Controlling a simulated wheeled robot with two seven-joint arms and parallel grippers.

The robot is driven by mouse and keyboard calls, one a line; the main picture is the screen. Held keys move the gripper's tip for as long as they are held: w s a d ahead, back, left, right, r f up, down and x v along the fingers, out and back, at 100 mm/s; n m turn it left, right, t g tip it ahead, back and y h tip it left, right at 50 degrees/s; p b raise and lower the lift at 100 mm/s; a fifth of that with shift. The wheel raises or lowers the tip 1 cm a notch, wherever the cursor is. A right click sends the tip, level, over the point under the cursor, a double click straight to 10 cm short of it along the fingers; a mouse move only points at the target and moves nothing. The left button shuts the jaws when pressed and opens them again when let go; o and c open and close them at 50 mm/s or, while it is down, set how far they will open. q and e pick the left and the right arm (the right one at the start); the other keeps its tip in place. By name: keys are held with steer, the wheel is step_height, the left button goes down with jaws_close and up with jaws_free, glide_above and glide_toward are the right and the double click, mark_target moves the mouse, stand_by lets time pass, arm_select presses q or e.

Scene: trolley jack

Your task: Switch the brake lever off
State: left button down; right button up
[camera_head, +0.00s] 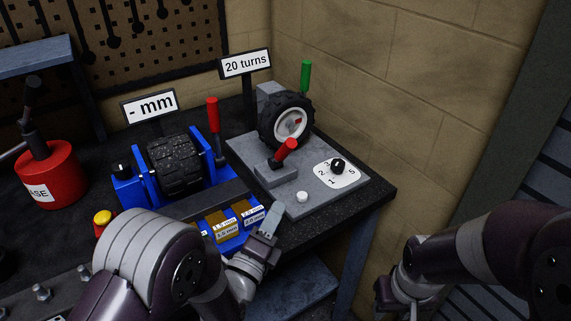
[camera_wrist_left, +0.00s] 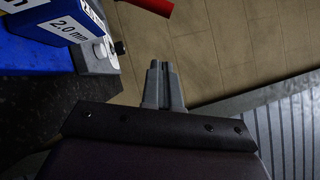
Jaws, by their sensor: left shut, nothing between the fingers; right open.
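A grey panel (camera_head: 240,147) carries a black-tyred wheel (camera_head: 272,122). In front of the wheel, a red-handled lever (camera_head: 288,150) leans up and right from a grey block. A green-handled lever (camera_head: 305,77) stands upright behind the wheel. Another red-handled lever (camera_head: 212,115) stands upright beside the blue roller stand. No label shows which is the brake lever. My left gripper (camera_head: 274,212) is shut and empty at the panel's front edge, apart from the levers. Its closed fingers show in the left wrist view (camera_wrist_left: 163,75). My right gripper (camera_head: 388,297) is low at the bottom edge, partly cut off.
A numbered dial (camera_head: 338,167) and white button (camera_head: 302,197) are on the panel. A red can (camera_head: 50,175) stands far left. A "20 turns" sign (camera_head: 245,64) and brick wall are behind.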

arm_select(q)
steer(key=p, duration=0.1)
glide_toward(290, 147)
steer(key=w+d+f, duration=0.1)
steer(key=w+d, duration=0.1)
steer(key=d, duration=0.3)
steer(key=shift+w+a+r+p, duration=0.2)
steer(key=shift+w+a+p, duration=0.05)
steer(key=shift+w, duration=0.4)
steer(key=shift+w+a+r+p, duration=0.2)
steer(key=shift+w+a, duration=0.1)
steer(key=shift+w, duration=0.35)
steer(key=shift+w+a+r+p, duration=0.2)
steer(key=shift+w+a+p, duration=0.05)
steer(key=shift+w, duration=0.4)
steer(key=shift+r, duration=0.1)
steer(key=shift+w+a+r+n+y+p, duration=0.3)
steer(key=shift+w+r+n+p, duration=0.05)
steer(key=shift+r+n+p, duration=0.35)
steer(key=w+a+r+n+g+y+p, duration=0.1)
steer(key=w+a+r+n+g+p, duration=0.2)
steer(key=w+a+n+g+p, duration=0.1)
steer(key=w+a+n, duration=0.1)
steer(key=w+n, duration=0.1)
steer(key=w, duration=0.1)
steer(key=shift+w+a+r+g, duration=0.2)
steer(key=shift+r+g, duration=0.05)
steer(key=shift+g, duration=0.05)
